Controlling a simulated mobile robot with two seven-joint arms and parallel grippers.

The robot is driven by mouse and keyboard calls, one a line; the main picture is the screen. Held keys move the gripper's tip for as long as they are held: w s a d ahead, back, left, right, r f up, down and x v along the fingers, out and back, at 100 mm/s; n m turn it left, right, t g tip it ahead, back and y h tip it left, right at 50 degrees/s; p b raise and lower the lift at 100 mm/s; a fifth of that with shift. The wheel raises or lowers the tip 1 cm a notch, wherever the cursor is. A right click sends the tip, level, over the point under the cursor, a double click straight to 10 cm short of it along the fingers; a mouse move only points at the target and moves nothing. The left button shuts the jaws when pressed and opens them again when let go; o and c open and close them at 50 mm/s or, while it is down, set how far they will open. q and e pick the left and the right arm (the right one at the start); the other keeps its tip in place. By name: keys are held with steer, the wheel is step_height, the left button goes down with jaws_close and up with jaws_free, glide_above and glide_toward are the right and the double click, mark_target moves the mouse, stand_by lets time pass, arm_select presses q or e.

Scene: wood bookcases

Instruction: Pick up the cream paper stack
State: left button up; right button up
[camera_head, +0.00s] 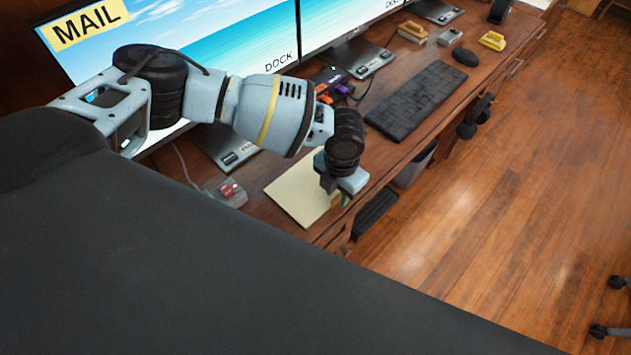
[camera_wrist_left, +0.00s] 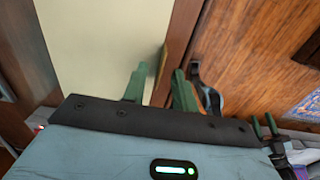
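The cream paper stack (camera_head: 303,197) lies flat near the front edge of the desk. It also fills the upper left of the left wrist view (camera_wrist_left: 105,45). My left gripper (camera_head: 344,194) is over the stack's right side at the desk's front edge, and its arm link hides part of that area. In the left wrist view its two green fingers (camera_wrist_left: 160,72) are apart, with one over the paper and the other past the desk edge; I cannot tell if they touch the paper. My right gripper (camera_wrist_left: 265,127) shows small at the lower right, its two tips apart and empty.
The wooden desk (camera_head: 385,160) holds a keyboard (camera_head: 417,100) to the right of the stack, a small grey and red device (camera_head: 229,193) to the left, and monitors (camera_head: 215,35) behind. Headphones (camera_head: 476,115) hang off the front edge. Open wooden floor (camera_head: 500,210) lies to the right.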

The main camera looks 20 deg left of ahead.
arm_select(q)
jaws_close()
step_height(320, 180, up, 10)
stand_by(0.8)
